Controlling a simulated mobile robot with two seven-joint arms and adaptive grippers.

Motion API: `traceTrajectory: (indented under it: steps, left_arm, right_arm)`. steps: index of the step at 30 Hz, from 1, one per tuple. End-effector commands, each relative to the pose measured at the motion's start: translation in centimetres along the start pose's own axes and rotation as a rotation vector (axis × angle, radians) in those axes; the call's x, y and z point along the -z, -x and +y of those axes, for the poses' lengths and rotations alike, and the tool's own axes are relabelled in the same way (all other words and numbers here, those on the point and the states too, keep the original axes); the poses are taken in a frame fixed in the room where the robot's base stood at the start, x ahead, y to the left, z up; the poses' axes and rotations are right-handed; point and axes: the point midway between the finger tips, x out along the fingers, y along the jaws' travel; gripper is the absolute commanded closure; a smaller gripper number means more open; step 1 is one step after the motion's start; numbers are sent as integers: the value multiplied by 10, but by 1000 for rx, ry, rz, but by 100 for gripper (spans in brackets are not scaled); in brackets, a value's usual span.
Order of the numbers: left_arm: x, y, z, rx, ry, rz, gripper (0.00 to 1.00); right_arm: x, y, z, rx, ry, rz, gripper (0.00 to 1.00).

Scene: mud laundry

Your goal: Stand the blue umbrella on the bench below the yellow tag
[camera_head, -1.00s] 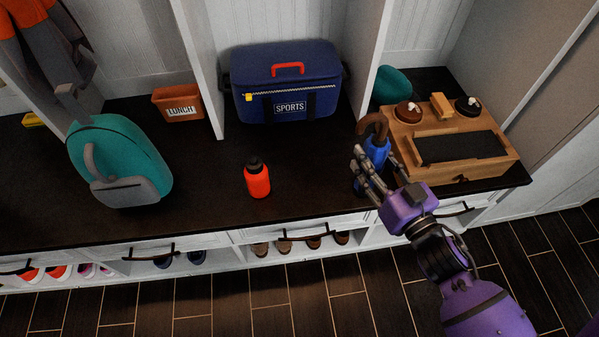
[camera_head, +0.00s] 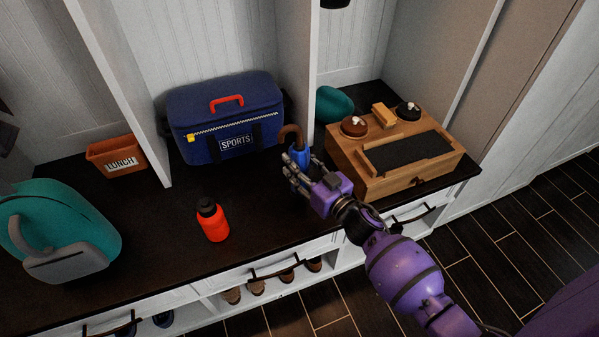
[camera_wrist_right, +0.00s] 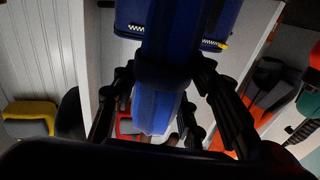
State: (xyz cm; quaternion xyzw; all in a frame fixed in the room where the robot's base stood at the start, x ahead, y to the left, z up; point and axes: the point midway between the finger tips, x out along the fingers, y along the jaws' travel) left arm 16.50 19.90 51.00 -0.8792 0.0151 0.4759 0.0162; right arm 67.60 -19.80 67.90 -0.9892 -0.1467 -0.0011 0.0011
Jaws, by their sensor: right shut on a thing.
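The blue umbrella (camera_head: 300,156), with a brown hooked handle (camera_head: 290,133) at the top, is roughly upright in my right gripper (camera_head: 297,175). The fingers are shut around it, just left of the divider and by the right end of the sports bag. Its lower end is hidden, so I cannot tell whether it touches the dark bench (camera_head: 150,215). In the right wrist view the blue umbrella (camera_wrist_right: 165,85) runs through the middle between the fingers. A small yellow tab (camera_head: 190,138) is on the bag's zipper; I see no other clear yellow tag in the head view. My left gripper is not in view.
The blue sports bag (camera_head: 225,115) stands behind the umbrella. A wooden box (camera_head: 400,150) with a dark top panel is to the right, and a white divider (camera_head: 314,70) is close by. A red bottle (camera_head: 214,222), orange lunch bin (camera_head: 117,156) and teal backpack (camera_head: 65,220) are left.

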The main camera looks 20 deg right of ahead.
Motion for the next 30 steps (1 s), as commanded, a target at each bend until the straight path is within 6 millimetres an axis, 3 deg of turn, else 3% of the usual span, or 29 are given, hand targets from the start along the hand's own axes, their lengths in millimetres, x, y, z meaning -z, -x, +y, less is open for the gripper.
traceTrajectory:
  steps: [6,18,19,21,23,30]
  left_arm:
    - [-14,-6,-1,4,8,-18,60]
    - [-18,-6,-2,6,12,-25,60]
    - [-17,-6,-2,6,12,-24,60]
    - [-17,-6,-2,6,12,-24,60]
    - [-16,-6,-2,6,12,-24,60]
    - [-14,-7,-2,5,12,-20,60]
  right_arm:
    - [-32,-1,0,-1,-3,-1,94]
    - [-36,-1,0,1,-1,0,94]
    - [-36,-1,0,0,-1,-1,56]
    - [-35,-1,0,0,-1,-1,47]
    - [-35,-1,0,0,-1,-1,41]
    - [-35,-1,0,0,0,-1,41]
